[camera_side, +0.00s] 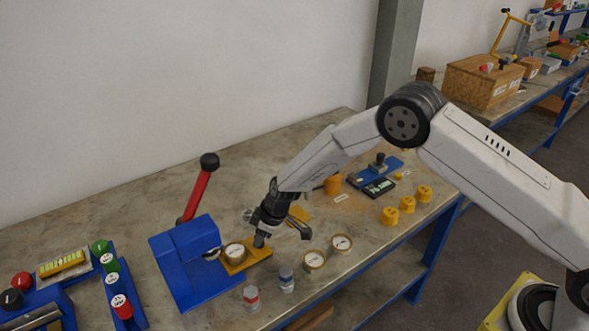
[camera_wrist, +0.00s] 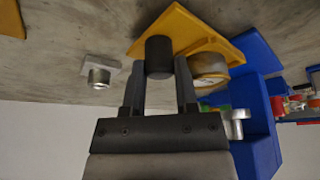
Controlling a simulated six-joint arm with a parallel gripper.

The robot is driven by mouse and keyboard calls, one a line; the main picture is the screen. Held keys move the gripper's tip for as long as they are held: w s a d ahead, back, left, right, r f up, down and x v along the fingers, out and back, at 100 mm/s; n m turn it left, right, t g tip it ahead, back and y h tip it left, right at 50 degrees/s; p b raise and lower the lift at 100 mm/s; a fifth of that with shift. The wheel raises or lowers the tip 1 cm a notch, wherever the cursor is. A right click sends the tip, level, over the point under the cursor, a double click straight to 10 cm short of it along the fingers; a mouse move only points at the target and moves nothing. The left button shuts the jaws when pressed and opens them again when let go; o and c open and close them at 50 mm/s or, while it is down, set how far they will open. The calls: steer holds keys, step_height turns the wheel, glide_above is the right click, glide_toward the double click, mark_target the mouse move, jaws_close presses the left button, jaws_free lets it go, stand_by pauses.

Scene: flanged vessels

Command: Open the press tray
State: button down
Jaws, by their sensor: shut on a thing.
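The blue press (camera_side: 185,262) with its red lever (camera_side: 197,193) and black ball knob stands at the front left of the bench. Its yellow tray (camera_side: 259,256) sticks out to the right of the press body. A round brass-rimmed part (camera_side: 235,252) sits on the tray; it also shows in the wrist view (camera_wrist: 209,72). A dark upright knob (camera_wrist: 159,56) stands on the tray's outer end. My gripper (camera_wrist: 159,82) has one finger on each side of this knob and is shut on it. In the side view my gripper (camera_side: 262,232) comes down over the tray's end.
Two round dials (camera_side: 314,260) and two small jars (camera_side: 286,280) stand near the front edge. Several yellow caps (camera_side: 407,204) lie to the right.

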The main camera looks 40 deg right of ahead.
steer(key=d, duration=0.5)
steer(key=shift+d, duration=0.3)
steer(key=shift+c, duration=1.8)
jaws_free()
steer(key=shift+r, duration=0.15)
steer(key=v, duration=0.7)
steer(key=shift+r, duration=0.25)
steer(key=shift+s+d, duration=0.1)
